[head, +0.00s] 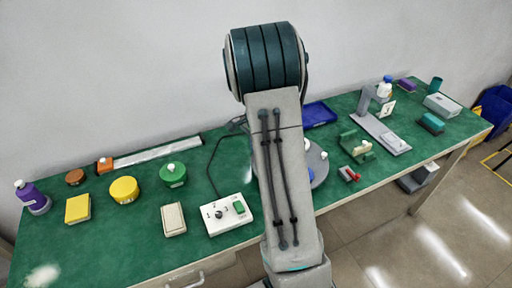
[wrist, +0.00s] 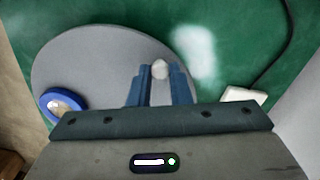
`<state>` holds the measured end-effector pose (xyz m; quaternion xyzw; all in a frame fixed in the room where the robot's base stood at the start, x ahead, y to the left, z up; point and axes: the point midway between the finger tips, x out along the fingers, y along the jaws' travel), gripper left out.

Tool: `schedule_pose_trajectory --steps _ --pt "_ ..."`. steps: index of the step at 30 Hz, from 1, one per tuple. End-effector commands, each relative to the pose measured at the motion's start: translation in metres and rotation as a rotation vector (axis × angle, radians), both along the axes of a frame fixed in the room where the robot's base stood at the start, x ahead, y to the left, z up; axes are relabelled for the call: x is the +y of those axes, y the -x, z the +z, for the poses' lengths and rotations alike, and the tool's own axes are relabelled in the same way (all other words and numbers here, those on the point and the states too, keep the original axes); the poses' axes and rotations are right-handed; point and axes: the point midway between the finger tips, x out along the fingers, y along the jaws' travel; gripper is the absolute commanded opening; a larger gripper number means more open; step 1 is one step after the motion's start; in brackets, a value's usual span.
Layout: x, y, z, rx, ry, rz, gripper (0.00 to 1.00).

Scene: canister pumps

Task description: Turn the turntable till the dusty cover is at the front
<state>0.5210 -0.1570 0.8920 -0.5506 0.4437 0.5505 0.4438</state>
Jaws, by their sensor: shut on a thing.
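The grey round turntable (wrist: 95,55) fills the left and middle of the wrist view. In the head view my arm hides most of it, and only its right edge (head: 319,170) shows. My gripper (wrist: 160,76) is over the turntable, its two blue fingers shut on a small pale knob (wrist: 160,69) near the disc's right side. A round blue cover (wrist: 63,105) with a pale, brownish middle lies near the disc's left rim, apart from the fingers. I cannot tell whether that middle is dust. My gripper is hidden in the head view.
A white control box (head: 228,213) with a knob and green button stands left of my arm, its cable running back. A green holder (head: 356,147) and red-grey piece (head: 349,174) stand close on the right. A whitish patch (wrist: 196,52) marks the green table beside the disc.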

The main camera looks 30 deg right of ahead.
Motion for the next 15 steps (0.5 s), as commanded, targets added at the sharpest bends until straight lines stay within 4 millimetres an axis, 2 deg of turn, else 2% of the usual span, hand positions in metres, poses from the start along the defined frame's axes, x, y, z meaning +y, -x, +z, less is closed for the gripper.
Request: schedule_pose_trajectory --steps 2,3,5,6,15 --pt "-0.0002 -0.0012 0.0018 -0.004 0.001 0.001 0.0" --pt "-0.0001 -0.0011 0.0018 -0.004 0.001 0.001 0.2" --pt "0.0 -0.0011 0.0017 -0.004 0.001 0.002 0.37" --pt "0.0002 -0.001 0.0016 -0.003 0.001 0.002 0.39" --pt "0.0006 -0.0005 0.0028 -0.002 0.001 0.002 0.39"
